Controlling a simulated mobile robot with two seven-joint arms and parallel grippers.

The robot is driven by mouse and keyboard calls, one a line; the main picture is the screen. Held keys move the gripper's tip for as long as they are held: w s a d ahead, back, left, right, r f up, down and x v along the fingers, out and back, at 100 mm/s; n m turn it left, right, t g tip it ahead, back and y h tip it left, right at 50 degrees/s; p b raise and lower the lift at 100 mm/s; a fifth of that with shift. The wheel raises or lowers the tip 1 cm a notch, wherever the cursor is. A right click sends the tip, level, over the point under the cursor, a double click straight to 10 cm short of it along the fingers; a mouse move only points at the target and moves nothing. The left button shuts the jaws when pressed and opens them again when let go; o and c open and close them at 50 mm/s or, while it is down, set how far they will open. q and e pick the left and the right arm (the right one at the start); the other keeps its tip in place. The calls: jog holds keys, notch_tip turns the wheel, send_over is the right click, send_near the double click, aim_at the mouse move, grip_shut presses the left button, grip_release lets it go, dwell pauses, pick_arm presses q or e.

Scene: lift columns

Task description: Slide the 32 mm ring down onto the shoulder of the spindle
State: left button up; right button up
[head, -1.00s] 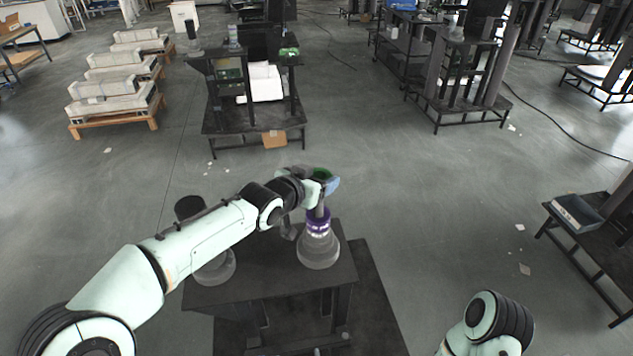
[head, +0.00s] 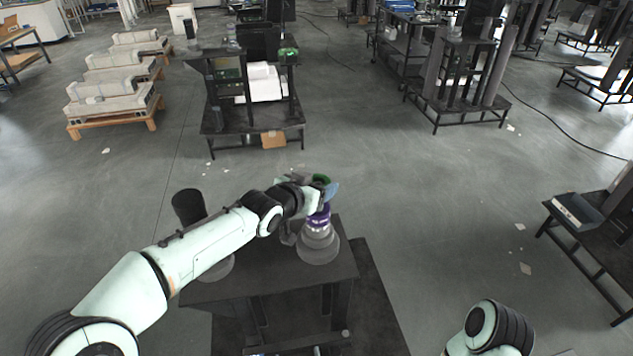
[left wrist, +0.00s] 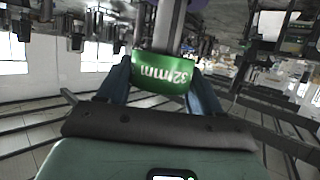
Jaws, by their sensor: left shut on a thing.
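The green 32 mm ring (head: 321,179) is held in my left gripper (head: 328,190) above the spindle (head: 318,248). In the left wrist view, the ring (left wrist: 160,73) shows its upside-down "32 mm" label between the blue fingers of the gripper (left wrist: 163,85). The spindle's grey post (left wrist: 169,25) lines up with the ring there. I cannot tell how far the post is inside the ring. A purple ring (head: 319,217) sits around the spindle below my gripper, above its wide grey base. My right gripper is out of view; only part of that arm shows at the lower right.
The spindle stands on a dark table (head: 270,285). A dark cylinder (head: 188,205) rises at its left, partly behind my left arm. A bench with a blue-grey box (head: 577,211) is at the right. Open floor lies beyond the table.

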pick_arm(q)
jog(key=shift+f+b, duration=1.4)
jog(key=shift+f, duration=0.8)
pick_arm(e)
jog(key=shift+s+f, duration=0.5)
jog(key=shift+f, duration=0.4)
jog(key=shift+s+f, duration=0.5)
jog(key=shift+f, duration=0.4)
pick_arm(q)
jog(key=o, duration=1.3)
jog(key=shift+c, duration=0.2)
jog(key=shift+f, duration=0.1)
